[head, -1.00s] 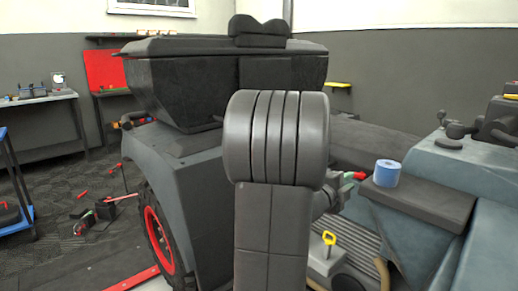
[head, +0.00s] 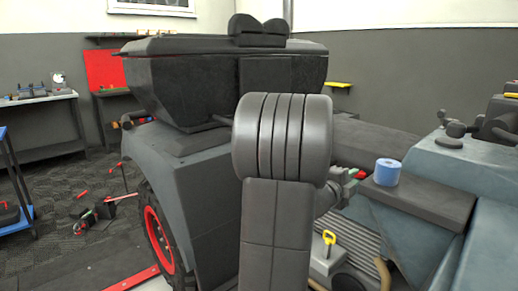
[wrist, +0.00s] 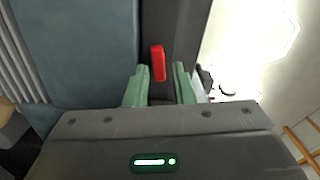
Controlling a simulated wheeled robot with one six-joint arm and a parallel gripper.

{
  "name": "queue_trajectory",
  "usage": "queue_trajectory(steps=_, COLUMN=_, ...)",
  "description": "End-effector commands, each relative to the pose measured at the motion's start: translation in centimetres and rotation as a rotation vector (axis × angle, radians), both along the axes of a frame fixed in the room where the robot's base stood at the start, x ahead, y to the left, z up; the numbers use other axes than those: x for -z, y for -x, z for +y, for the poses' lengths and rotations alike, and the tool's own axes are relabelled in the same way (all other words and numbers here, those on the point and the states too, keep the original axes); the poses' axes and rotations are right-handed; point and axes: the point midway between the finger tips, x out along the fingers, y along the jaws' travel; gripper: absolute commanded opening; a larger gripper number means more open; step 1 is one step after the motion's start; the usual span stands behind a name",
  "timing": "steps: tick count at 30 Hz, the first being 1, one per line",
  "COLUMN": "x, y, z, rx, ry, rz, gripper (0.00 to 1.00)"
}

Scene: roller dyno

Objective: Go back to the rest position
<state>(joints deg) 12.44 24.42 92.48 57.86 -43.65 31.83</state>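My gripper (wrist: 160,74) shows in the wrist view with its two green fingers apart. A red piece (wrist: 158,62) stands in the gap between them, against a dark strip, with room on both sides, so it does not look gripped. In the head view my arm hides most of the gripper (head: 347,178). A red bit (head: 360,174) shows there beside the dark ledge, close to the gripper. My arm's large grey joint stands in the middle of the head view.
A blue roll (head: 387,172) stands on the dark ledge (head: 425,200) of the blue-grey machine at right. A yellow-handled part (head: 328,238) sits below it. A dark vehicle body (head: 190,80) with a red wheel (head: 158,240) is at left. A workbench (head: 40,98) stands far left.

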Motion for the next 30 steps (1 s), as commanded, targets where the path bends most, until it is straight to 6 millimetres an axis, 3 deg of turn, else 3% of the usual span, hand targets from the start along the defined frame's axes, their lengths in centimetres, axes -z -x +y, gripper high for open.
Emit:
queue_trajectory(steps=5, x=-0.1, y=-2.2, z=-2.6, rx=0.002, ry=0.007, rz=0.011, gripper=0.23)
queue_trajectory(steps=19, x=-0.3, y=-2.0, z=-2.3, rx=0.000, ry=0.272, rz=0.308, gripper=0.23)
queue_trajectory(steps=30, x=-0.1, y=-2.0, z=-2.3, rx=0.002, ry=0.376, rz=0.418, gripper=0.23)
